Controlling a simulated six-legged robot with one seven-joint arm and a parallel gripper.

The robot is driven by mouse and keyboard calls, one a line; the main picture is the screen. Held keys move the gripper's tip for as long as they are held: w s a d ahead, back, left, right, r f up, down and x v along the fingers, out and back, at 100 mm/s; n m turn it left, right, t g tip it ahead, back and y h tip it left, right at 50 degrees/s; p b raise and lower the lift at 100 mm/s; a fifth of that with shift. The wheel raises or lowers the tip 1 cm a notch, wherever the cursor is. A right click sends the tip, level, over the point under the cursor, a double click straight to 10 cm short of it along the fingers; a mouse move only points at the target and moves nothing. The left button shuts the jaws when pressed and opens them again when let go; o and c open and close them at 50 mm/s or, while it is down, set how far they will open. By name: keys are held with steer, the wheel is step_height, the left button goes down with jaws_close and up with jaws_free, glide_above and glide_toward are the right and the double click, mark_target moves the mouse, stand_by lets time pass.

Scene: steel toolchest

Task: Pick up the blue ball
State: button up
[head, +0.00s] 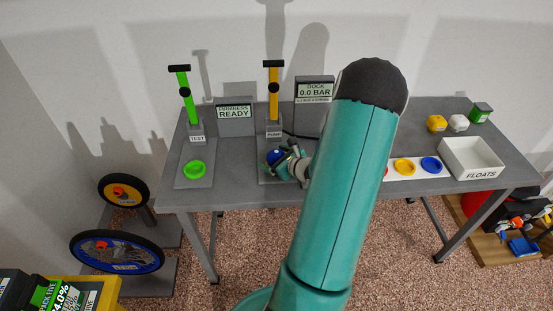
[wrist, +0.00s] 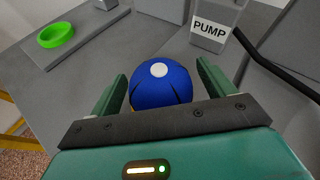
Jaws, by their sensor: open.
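The blue ball (wrist: 161,84) has a white spot on top and a bit of yellow at its lower left edge. It lies between the two green fingers of my gripper (wrist: 160,85) in the wrist view. The fingers are open, with a small gap visible on each side of the ball. In the head view the blue ball (head: 274,157) shows small beside my gripper (head: 280,158), in front of the pump. My teal arm covers the middle of the table there. What the ball rests on is mostly hidden.
The pump (head: 274,128), labelled PUMP, stands just behind the ball, with a black hose running right. A green ring (head: 195,169) on the TEST stand is to the left. A white FLOATS tray (head: 472,173) and coloured discs (head: 404,167) are at right.

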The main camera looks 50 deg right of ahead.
steer(key=shift+w, duration=0.1)
steer(key=c, duration=1.2)
steer(key=shift+o, duration=0.2)
steer(key=shift+r, duration=0.15)
